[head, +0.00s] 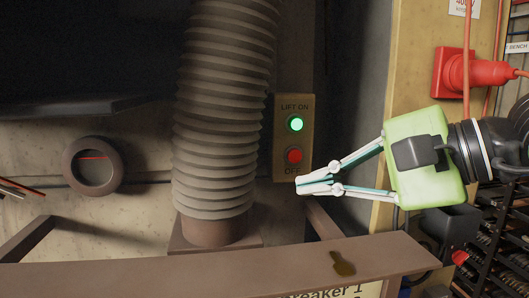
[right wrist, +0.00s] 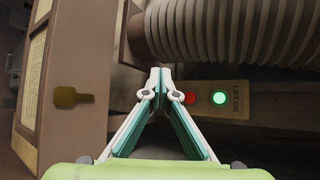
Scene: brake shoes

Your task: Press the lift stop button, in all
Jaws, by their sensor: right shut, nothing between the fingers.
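The lift button box (head: 293,138) is a tan plate on the wall with a lit green button (head: 296,123) under "LIFT ON" and a red button (head: 294,156) above "OFF". My right gripper (head: 302,186) is shut and empty, with its fingertips just below and right of the red button in the head view. In the right wrist view the fingertips (right wrist: 160,72) are together, left of the red button (right wrist: 190,98); the green button (right wrist: 220,97) glows further right. I cannot tell whether the fingertips touch the box. My left gripper is not in view.
A ribbed hose (head: 222,110) stands close left of the box. A brown beam (head: 220,276) with a dark stain crosses the front. A red plug and socket (head: 470,73) are on the post at right. A round dark ring (head: 93,166) is on the wall at left.

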